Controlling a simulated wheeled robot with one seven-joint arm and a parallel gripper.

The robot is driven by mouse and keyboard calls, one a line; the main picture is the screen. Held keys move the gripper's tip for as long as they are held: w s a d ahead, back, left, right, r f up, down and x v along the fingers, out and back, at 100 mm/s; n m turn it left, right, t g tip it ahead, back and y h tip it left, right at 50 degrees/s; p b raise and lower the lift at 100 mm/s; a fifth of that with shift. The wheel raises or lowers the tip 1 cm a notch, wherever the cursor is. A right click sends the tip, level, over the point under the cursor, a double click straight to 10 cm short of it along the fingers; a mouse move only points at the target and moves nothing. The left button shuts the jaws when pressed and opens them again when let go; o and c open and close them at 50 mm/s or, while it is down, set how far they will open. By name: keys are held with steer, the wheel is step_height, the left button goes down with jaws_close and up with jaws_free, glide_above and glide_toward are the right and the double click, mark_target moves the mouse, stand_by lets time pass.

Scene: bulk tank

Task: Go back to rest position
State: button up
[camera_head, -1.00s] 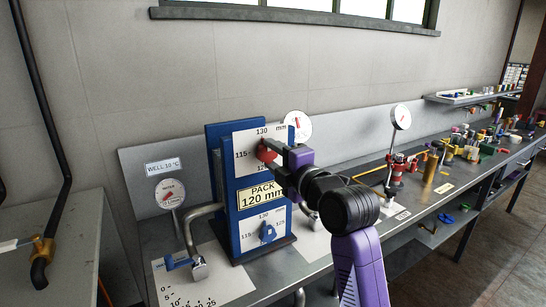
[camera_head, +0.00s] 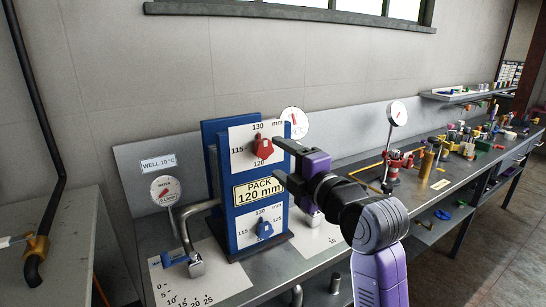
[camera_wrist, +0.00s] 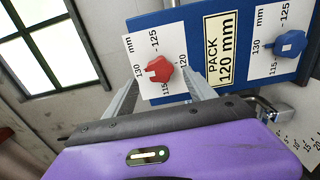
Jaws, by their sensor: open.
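My gripper (camera_head: 279,161) is open and empty, just to the right of the blue panel (camera_head: 216,132) and apart from it. A red knob (camera_head: 263,146) sits on the upper white dial of the panel, clear of the fingers. A blue knob (camera_head: 265,229) sits on the lower dial. A yellow sign (camera_head: 259,192) between them reads "PACK 120 mm". In the wrist view the red knob (camera_wrist: 159,69) lies beyond the gap between the two fingers (camera_wrist: 165,95), with the blue knob (camera_wrist: 290,43) at upper right.
A gauge (camera_head: 165,191) and a bent pipe with a blue lever (camera_head: 175,260) stand left of the panel. Another gauge (camera_head: 294,123) is behind it. A red-based gauge stand (camera_head: 392,170) and several small parts line the bench to the right. A wall is behind.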

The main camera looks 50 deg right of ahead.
steer(key=shift+v, duration=1.05)
step_height(320, 180, up, 4)
steer(key=s+d+m+t+h, duration=0.1)
steer(key=s+m+t+h, duration=0.1)
steer(key=m, duration=0.4)
steer(key=s+a+f+m, duration=0.5)
steer(key=a+f, duration=0.1)
steer(key=f, duration=0.2)
steer(key=s+a+f+m, duration=0.5)
steer(key=a+f+m, duration=0.1)
steer(key=f, duration=0.3)
steer(key=s+a+f+g+y, duration=0.1)
steer(key=s+a+f+y, duration=0.1)
steer(key=s+a+f, duration=0.2)
steer(key=s+a+f+n+g+y, duration=0.1)
steer(key=s+a+f, duration=0.3)
steer(key=s, duration=0.5)
steer(key=s+a+f+n+g+y, duration=0.1)
steer(key=s+a+f+g+y, duration=0.1)
steer(key=s+a+f+y, duration=0.2)
steer(key=s+f, duration=0.2)
steer(key=s, duration=0.1)
steer(key=shift+s+g, duration=0.2)
steer(key=shift+g, duration=0.1)
